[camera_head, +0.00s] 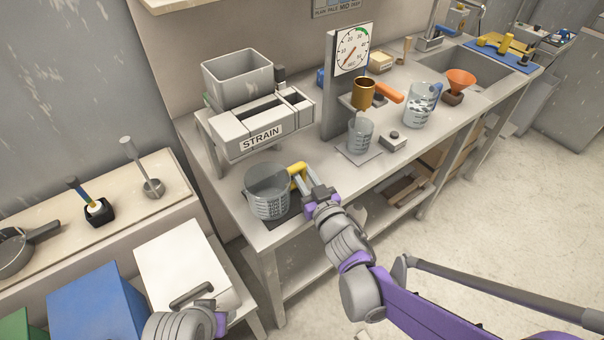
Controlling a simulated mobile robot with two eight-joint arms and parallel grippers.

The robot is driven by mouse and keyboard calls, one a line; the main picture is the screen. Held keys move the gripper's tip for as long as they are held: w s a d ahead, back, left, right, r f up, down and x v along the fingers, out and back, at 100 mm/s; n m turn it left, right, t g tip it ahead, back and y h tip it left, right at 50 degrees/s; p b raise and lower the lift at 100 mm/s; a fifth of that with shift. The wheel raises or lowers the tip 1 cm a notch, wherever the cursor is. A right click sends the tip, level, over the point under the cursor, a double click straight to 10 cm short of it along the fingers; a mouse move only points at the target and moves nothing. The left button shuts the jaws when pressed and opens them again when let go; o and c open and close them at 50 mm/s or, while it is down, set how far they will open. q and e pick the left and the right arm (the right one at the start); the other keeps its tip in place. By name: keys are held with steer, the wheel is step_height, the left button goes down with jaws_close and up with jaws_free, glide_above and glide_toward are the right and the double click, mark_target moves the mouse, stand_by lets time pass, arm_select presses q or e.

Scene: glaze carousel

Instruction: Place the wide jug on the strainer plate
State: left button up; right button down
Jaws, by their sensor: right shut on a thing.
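The wide jug (266,192) is a clear, upright vessel with dark markings and a yellow handle, at the near left end of the workbench. My right gripper (305,187) is shut on its yellow handle, on the jug's right side. A dark flat patch (294,216) shows under the jug's right edge; I cannot tell if it is a plate or shadow, or whether the jug touches it.
A grey open bin (238,78) sits on the stand. To the right are a dial gauge (351,52), a small beaker (361,135), a brass cup (362,93), a larger clear jug (422,104) and an orange funnel (460,81). The bench front edge is close to the jug.

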steer(key=shift+f, duration=0.2)
steer(key=c, duration=1.1)
jaws_free()
steer(key=shift+f, duration=0.1)
steer(key=shift+c, duration=0.2)
steer(key=o, duration=0.4)
